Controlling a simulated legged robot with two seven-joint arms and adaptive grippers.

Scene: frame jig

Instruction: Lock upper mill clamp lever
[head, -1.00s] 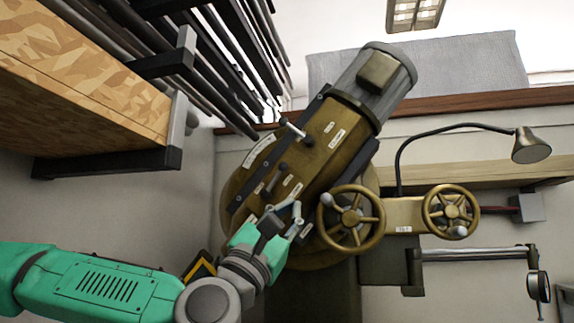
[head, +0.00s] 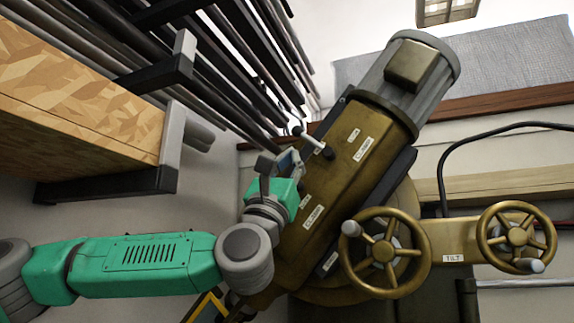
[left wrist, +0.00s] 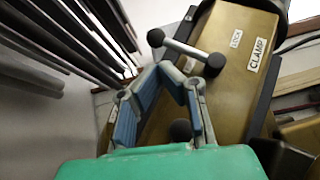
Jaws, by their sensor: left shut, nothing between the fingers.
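The upper clamp lever (head: 313,142) is a short metal bar with black knobs at its ends, on the bronze mill head beside a CLAMP label (head: 365,148). It also shows in the left wrist view (left wrist: 186,50), just beyond my fingers, lying aslant. My left gripper (head: 290,158) is shut and empty, just left of and below the lever. In the left wrist view its blue-padded fingers (left wrist: 165,72) come together close to the lever's bar; I cannot tell whether they touch. Another dark knob (left wrist: 180,130) shows between the finger links. My right gripper is out of view.
Two bronze handwheels (head: 385,252) (head: 513,236) sit at lower right, by a TILT label. A rack of dark bars (head: 205,70) and a wooden board (head: 75,105) stand at upper left. The grey motor (head: 420,75) is above the head.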

